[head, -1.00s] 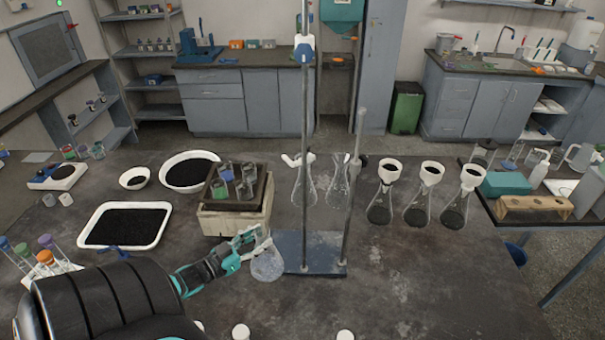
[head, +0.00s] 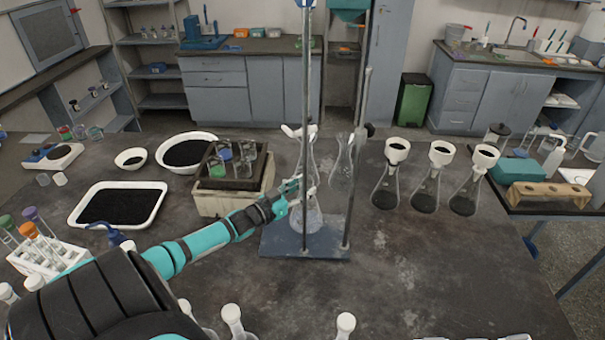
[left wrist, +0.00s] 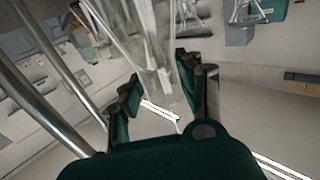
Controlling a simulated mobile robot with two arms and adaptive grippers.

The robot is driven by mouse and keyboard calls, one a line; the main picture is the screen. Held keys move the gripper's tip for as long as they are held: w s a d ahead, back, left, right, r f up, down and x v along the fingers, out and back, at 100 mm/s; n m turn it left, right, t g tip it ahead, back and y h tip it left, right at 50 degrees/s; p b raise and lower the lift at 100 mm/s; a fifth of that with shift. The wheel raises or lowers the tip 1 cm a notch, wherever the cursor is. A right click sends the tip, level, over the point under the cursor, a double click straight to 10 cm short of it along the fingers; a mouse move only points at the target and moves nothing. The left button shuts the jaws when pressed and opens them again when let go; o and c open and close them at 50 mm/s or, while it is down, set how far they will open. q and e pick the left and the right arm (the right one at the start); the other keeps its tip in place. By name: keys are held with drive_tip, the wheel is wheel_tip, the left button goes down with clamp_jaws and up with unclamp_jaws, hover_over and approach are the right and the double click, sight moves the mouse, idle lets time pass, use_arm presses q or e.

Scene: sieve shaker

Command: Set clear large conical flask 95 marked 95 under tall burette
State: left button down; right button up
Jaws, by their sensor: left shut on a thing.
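My left gripper (head: 297,190) is shut on a clear conical flask (head: 306,217), gripping its upper part. The flask's wide bottom is over the blue base plate (head: 290,244) of the stand; I cannot tell if it touches the plate. A tall upright rod (head: 306,80) rises from that plate, with a shorter upright (head: 358,150) at its right. I cannot tell which upright is the burette. In the left wrist view the fingers (left wrist: 168,92) are on either side of clear glass (left wrist: 160,60). The marking 95 is not readable. My right gripper is not in view.
Two clear glass vessels (head: 342,168) show just behind the stand. Several flasks with dark contents and white funnels (head: 427,190) stand to the right. A boxy device (head: 228,204) with beakers is close on the left. White-capped glassware (head: 345,325) lines the near edge.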

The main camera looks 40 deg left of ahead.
use_arm(q)
wheel_tip(320, 180, down, 3)
drive_tip(key=shift+b, duration=0.85)
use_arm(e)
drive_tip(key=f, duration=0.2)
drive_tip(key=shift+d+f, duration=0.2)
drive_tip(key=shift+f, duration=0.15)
use_arm(q)
drive_tip(key=shift+r, duration=0.1)
drive_tip(key=shift+f, duration=0.2)
drive_tip(key=c, duration=0.9)
unclamp_jaws()
drive_tip(key=shift+o, duration=0.2)
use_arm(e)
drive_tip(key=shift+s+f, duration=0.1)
